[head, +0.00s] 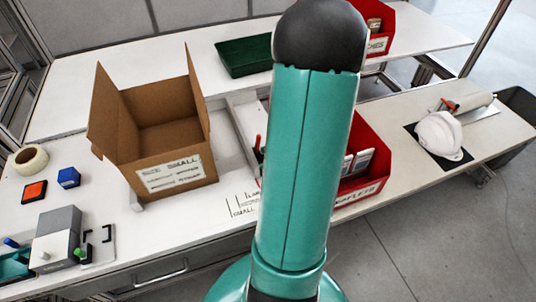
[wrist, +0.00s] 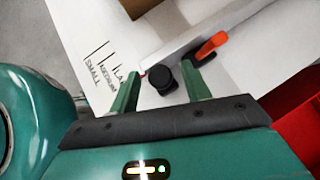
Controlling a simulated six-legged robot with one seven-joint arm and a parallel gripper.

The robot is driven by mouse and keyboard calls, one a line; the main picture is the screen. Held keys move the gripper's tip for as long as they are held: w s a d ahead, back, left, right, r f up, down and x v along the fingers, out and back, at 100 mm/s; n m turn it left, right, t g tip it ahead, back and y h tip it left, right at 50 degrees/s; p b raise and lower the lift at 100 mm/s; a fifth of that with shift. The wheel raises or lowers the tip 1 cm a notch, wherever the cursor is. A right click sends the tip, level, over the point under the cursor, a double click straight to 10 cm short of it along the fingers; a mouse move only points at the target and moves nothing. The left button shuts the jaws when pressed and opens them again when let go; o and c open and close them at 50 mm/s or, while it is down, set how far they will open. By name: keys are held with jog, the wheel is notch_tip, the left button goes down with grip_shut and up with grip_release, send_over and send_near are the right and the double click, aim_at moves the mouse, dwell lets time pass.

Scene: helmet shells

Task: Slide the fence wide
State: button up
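The fence is a pale straight bar (wrist: 205,32) in the wrist view, with a black round knob (wrist: 160,78) at its near end and an orange lever (wrist: 210,45) beside it. Size marks (wrist: 100,62) reading small, medium and large are printed on the white table left of the knob. My gripper (wrist: 162,70) is open, its two green fingers apart on either side of the knob in the picture. I cannot tell whether they touch it. In the head view my arm hides the gripper and most of the fence; the size marks (head: 243,206) show partly.
An open cardboard box (head: 165,150) stands on the table (head: 110,215) left of the fence. A red bin (head: 365,165) is close on the right, and a white helmet (head: 439,135) lies further right. A green tray (head: 244,56) sits at the back.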

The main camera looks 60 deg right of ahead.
jog(key=v, duration=1.3)
jog(key=shift+s+r, duration=0.25)
jog(key=shift+r, duration=0.1)
jog(key=shift+d, duration=0.15)
